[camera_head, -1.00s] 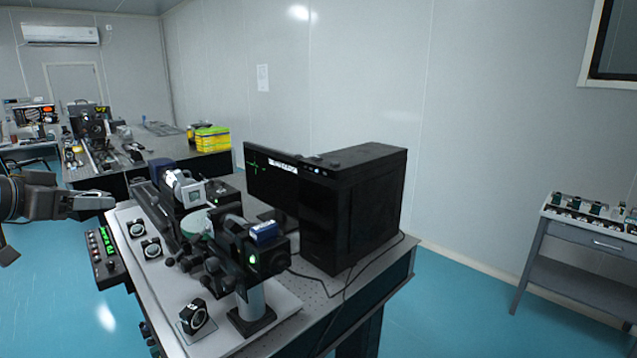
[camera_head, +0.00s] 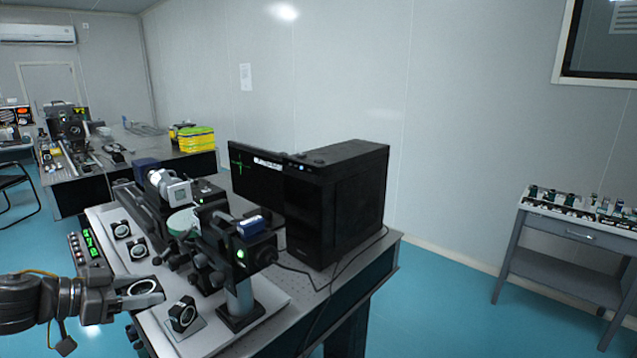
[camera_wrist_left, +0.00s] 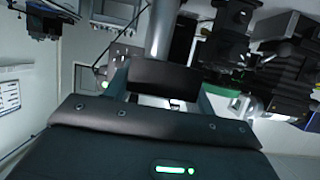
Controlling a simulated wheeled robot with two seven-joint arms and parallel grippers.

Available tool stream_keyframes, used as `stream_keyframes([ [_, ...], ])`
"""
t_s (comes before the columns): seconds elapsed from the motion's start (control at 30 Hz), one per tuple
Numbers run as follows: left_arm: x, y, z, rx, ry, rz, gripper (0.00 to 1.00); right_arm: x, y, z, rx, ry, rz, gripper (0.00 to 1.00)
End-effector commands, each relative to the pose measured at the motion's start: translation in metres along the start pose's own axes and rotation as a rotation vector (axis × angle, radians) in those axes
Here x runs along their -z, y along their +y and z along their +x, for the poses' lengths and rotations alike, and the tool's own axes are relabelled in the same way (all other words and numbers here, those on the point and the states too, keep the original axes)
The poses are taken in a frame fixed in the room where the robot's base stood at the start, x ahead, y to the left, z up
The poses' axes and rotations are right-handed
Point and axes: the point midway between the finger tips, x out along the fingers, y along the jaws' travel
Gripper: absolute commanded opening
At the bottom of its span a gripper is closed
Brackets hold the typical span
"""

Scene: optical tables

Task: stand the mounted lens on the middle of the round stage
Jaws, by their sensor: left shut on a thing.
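My left gripper (camera_head: 146,292) reaches in from the left over the near-left edge of the table, shut on a dark-rimmed mounted lens (camera_head: 143,286). The lens shows between the fingers, clear of the round stage. The round stage (camera_head: 182,221) is a pale green disc among dark mounts, farther back and to the right of the gripper; its far and right sides are partly hidden. In the left wrist view the dark gripper body with a green light fills the bottom, and I cannot make out the held lens clearly. My right gripper is not in view.
Two mounted lenses (camera_head: 122,230) (camera_head: 137,248) stand at the board's left; another (camera_head: 183,315) stands at its front. A post-mounted black device (camera_head: 239,252) stands right of the stage. A black computer case (camera_head: 335,205) and monitor are behind. A control box (camera_head: 91,255) lies at the left edge.

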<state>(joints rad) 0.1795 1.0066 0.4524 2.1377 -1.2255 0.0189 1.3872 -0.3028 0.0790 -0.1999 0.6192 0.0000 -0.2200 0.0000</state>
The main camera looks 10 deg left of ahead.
Motion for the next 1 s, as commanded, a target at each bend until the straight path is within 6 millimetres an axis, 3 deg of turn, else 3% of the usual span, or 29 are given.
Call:
stream_keyframes([
  [0.03,-0.017,0.022,0.021,-0.055,0.002,0.011,0.22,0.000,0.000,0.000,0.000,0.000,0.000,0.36],
  [0.2,-0.053,0.090,0.072,-0.184,0.006,0.071,0.21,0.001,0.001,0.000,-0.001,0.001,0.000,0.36],
  [0.4,-0.070,0.151,0.103,-0.263,0.005,0.109,0.22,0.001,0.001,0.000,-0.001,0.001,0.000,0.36],
  [0.6,-0.075,0.173,0.114,-0.285,0.002,0.119,0.22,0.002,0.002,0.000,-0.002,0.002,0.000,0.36],
  [1.0,-0.077,0.173,0.114,-0.283,-0.002,0.118,0.22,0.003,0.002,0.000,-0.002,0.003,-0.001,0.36],
])
